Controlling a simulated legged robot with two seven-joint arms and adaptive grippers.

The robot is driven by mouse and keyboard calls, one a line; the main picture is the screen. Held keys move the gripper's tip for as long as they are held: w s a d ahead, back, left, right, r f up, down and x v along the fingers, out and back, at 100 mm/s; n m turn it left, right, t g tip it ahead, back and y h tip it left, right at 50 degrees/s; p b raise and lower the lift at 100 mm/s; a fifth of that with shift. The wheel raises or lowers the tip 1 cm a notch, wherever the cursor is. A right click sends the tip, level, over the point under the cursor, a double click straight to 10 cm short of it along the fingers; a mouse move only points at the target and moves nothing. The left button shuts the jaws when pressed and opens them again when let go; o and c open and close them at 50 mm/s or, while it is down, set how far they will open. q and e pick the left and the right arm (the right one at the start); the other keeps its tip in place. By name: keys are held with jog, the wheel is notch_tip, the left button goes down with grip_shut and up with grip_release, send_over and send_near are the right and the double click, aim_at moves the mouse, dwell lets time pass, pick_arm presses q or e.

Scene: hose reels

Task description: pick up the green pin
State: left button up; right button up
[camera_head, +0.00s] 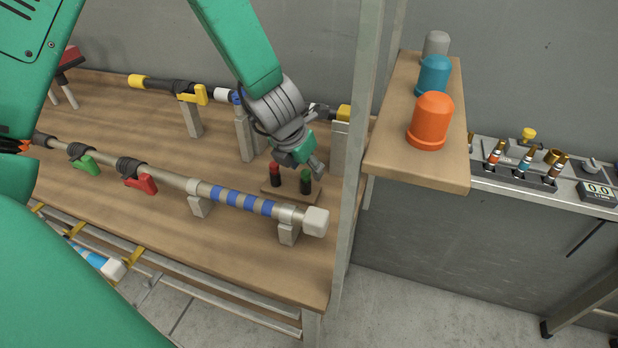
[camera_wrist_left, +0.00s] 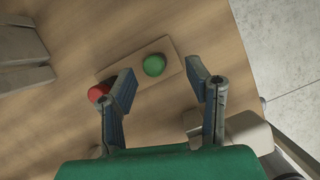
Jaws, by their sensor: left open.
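The green pin (camera_head: 306,182) stands upright in a small wooden block (camera_head: 282,194) on the workbench, with a green top and a dark body. The red pin (camera_head: 275,171) stands just left of it in the same block. My left gripper (camera_head: 313,170) is above the block, its fingers pointing down. In the left wrist view the gripper (camera_wrist_left: 164,82) is open and empty, with the round green top (camera_wrist_left: 154,65) between and just beyond its fingertips. The red top (camera_wrist_left: 98,92) is partly hidden behind the left finger.
A long pole (camera_head: 240,200) with blue bands lies on supports in front of the block. A grey upright post (camera_head: 354,150) stands close on the right. A shelf (camera_head: 400,150) holds orange, blue and grey caps. The bench front (camera_head: 200,240) is clear.

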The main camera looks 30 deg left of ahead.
aim_at(307, 171)
pick_arm(q)
jog(key=f, duration=0.1)
jog(key=w+a+f, duration=0.1)
jog(key=shift+w+f, duration=0.1)
jog(key=shift+f, duration=0.3)
jog(key=shift+w+a+f, duration=0.2)
jog(key=shift+a+f, duration=0.05)
jog(key=shift+f, duration=0.05)
jog(key=shift+s+d+r, duration=0.1)
jog(key=shift+d+r, duration=0.05)
jog(key=shift+d, duration=0.05)
jog(key=shift+c, duration=1.2)
jog(key=shift+d, duration=0.15)
jog(key=c, duration=0.7)
jog(key=shift+d, duration=0.25)
grip_shut()
pick_arm(e)
jog(key=shift+a+f, duration=0.1)
jog(key=shift+f, duration=0.1)
pick_arm(q)
jog(key=shift+a+r, duration=0.1)
